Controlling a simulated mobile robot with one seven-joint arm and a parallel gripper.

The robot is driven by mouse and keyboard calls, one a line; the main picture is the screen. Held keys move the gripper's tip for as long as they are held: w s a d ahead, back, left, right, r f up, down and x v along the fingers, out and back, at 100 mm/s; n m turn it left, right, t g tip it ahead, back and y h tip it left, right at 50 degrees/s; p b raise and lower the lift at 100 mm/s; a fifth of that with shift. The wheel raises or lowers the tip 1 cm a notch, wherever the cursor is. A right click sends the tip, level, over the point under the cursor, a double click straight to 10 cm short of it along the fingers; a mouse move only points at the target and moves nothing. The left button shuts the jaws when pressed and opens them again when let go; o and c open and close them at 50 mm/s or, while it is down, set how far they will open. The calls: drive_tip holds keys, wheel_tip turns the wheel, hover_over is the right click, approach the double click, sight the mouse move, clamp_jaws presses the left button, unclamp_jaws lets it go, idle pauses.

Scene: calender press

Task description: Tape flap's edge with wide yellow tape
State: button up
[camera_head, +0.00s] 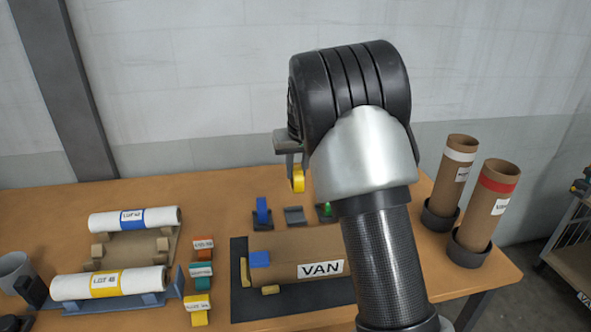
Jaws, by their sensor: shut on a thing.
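My gripper (291,163) is raised above the back of the table and shut on a yellow tape roll (298,180); my arm hides part of it. Below and in front lies a brown cardboard parcel (283,268) with a white VAN label (321,269), on a dark mat (240,306). A blue patch (260,259) sits at the parcel's left end. The flap's edge cannot be made out, and my arm covers the parcel's right end. The yellow roll is apart from the parcel.
Behind the parcel are a blue roll (262,208), an empty dark holder (295,216) and a partly hidden green roll (326,209). White rolls (136,219) lie left, beside small labelled blocks (203,248). Cardboard tubes (495,200) stand upright at right.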

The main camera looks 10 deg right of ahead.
drive_tip(key=s+d+r+n+g+y+p, duration=0.1)
drive_tip(key=s+d+n+g, duration=0.1)
drive_tip(key=s+d+n, duration=0.8)
drive_tip(key=s+d+r+n+g+p, duration=0.15)
drive_tip(key=s+d+n, duration=0.45)
drive_tip(key=s, duration=0.7)
drive_tip(key=shift+n+g, duration=0.45)
drive_tip(key=shift+n, duration=0.25)
drive_tip(key=shift+w+a+f+b, duration=0.15)
drive_tip(key=shift+a+f+b, duration=0.45)
drive_tip(key=shift+a, duration=3.4)
drive_tip(key=shift+w+a+f+b, duration=0.1)
drive_tip(key=shift+a+f+b, duration=0.45)
drive_tip(key=shift+a, duration=3.4)
drive_tip(key=shift+w+a+f+b, duration=0.15)
drive_tip(key=shift+a+f+b, duration=0.45)
drive_tip(key=shift+a, duration=3.4)
drive_tip(key=shift+f, duration=0.35)
drive_tip(key=shift+d, duration=0.15)
drive_tip(key=shift+d, duration=0.45)
drive_tip(key=shift+d, duration=0.2)
drive_tip(key=shift+s+d, duration=0.1)
drive_tip(key=shift+d, duration=0.3)
